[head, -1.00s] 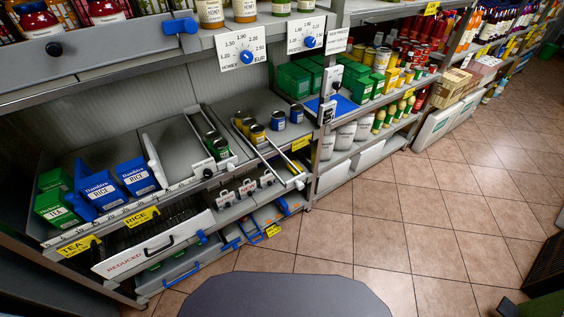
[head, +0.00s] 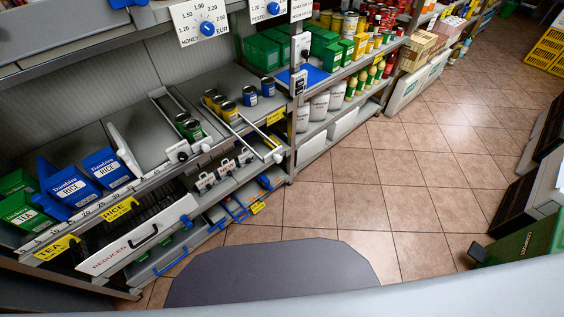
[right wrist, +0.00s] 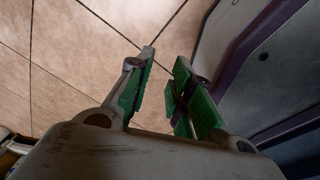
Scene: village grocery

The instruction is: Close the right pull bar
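The right pull bar (head: 261,142) is a thin pale bar beside the yellow-lidded cans (head: 221,105) on the middle shelf. It slants outward, and its end sticks out past the shelf's front edge. Another bar with a white and black knob (head: 178,153) lies to its left, beside the green cans (head: 188,127). My right gripper (right wrist: 165,62) shows in the right wrist view, its green-padded fingers apart with nothing between them. Floor tiles lie beyond it, away from the bar. Neither gripper shows in the head view.
Blue rice boxes (head: 105,168) and green tea boxes (head: 20,209) stand at the left of the shelf. A white REDUCED drawer front (head: 140,236) juts out below. Open tiled floor (head: 370,205) lies to the right. A green box (head: 505,240) stands at the far right.

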